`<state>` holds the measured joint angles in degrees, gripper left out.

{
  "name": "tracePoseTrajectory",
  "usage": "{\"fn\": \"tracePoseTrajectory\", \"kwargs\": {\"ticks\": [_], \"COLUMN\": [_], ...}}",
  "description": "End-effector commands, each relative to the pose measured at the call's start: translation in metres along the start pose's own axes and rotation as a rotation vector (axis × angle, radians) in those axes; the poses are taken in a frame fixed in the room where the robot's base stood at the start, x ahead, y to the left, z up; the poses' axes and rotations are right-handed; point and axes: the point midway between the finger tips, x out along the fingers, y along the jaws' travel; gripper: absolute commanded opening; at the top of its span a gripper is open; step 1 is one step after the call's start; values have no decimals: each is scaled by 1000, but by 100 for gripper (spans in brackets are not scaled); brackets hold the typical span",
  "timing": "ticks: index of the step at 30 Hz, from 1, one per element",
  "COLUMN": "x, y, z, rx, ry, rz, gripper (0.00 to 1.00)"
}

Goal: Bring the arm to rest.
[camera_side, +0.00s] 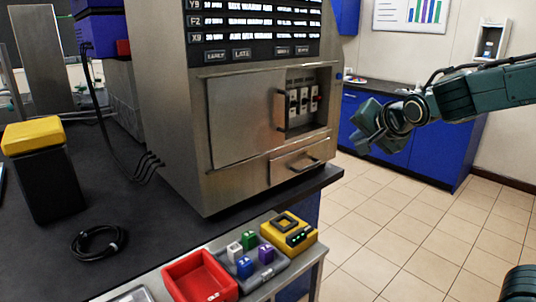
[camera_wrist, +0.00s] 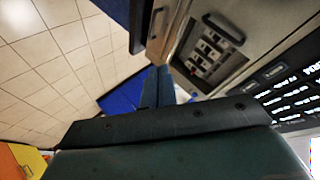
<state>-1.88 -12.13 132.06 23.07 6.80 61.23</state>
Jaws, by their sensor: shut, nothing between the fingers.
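My gripper (camera_side: 362,146) hangs in the air to the right of the steel bioreactor cabinet (camera_side: 245,118) in the side view, over the tiled floor. My dark green arm reaches in from the right edge. In the wrist view my gripper (camera_wrist: 157,72) shows two narrow fingers close together. They are shut and hold nothing. The cabinet's open switch bay (camera_wrist: 208,52) is beyond them and apart from them.
A side shelf holds a red tray (camera_side: 200,278), a grey rack with several coloured blocks, and a yellow device (camera_side: 288,233). A cable coil (camera_side: 98,242) lies on the black bench. Blue cupboards (camera_side: 425,150) stand behind my gripper. The tiled floor is clear.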

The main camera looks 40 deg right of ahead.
Motion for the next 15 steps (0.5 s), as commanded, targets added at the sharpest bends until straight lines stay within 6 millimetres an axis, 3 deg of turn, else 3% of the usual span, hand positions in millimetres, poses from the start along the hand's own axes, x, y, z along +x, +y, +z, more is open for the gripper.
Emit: {"fn": "tracePoseTrajectory", "kwargs": {"ticks": [15], "x": [-111], "y": [77], "z": [67], "rx": [-740], "ry": [-406], "rz": [-4], "gripper": [0]}}
